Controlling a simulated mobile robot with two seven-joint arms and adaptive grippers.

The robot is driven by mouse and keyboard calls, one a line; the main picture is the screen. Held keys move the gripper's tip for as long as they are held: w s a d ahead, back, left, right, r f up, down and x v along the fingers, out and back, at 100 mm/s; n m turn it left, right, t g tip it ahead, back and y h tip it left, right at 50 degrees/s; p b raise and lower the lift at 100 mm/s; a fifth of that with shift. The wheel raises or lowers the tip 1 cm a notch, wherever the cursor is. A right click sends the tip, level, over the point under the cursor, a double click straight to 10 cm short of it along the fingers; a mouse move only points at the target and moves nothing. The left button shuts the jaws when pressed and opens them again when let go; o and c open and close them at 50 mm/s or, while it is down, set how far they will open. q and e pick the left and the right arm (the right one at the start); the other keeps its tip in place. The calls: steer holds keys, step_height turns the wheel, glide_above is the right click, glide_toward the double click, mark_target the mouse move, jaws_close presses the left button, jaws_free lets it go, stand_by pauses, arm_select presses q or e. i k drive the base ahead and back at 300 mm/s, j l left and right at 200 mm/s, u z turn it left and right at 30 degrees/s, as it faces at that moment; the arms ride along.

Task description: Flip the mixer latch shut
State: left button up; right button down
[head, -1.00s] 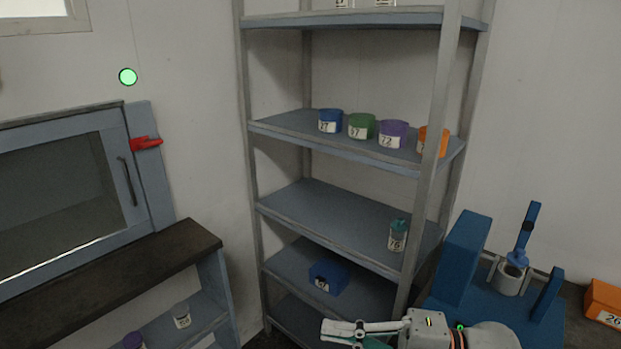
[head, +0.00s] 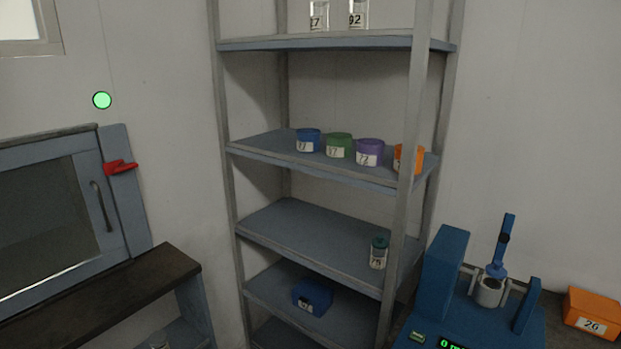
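A blue machine (head: 447,270), which I take to be the mixer, stands at the lower right of the head view. A blue lever (head: 504,243), probably its latch, stands up steeply, leaning slightly right, above a grey cup-like holder (head: 489,291) between two blue uprights. I cannot tell how the lever fastens. A small lit display (head: 455,344) shows at the machine's front, cut by the bottom edge. Neither of my grippers is in view.
A metal shelf rack (head: 340,177) stands left of the machine, holding several labelled containers. An orange box (head: 593,312) sits right of the machine.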

mark_target(503, 238)
steer(key=z, duration=1.25)
steer(key=k+j+z, duration=0.1)
steer(key=j, duration=0.35)
steer(key=k+j+z, duration=0.15)
steer(key=j, duration=0.25)
steer(key=k+j+z, duration=0.1)
steer(key=j, duration=0.35)
steer(key=k+j+z, duration=0.1)
steer(key=j, duration=0.3)
steer(key=k, duration=0.05)
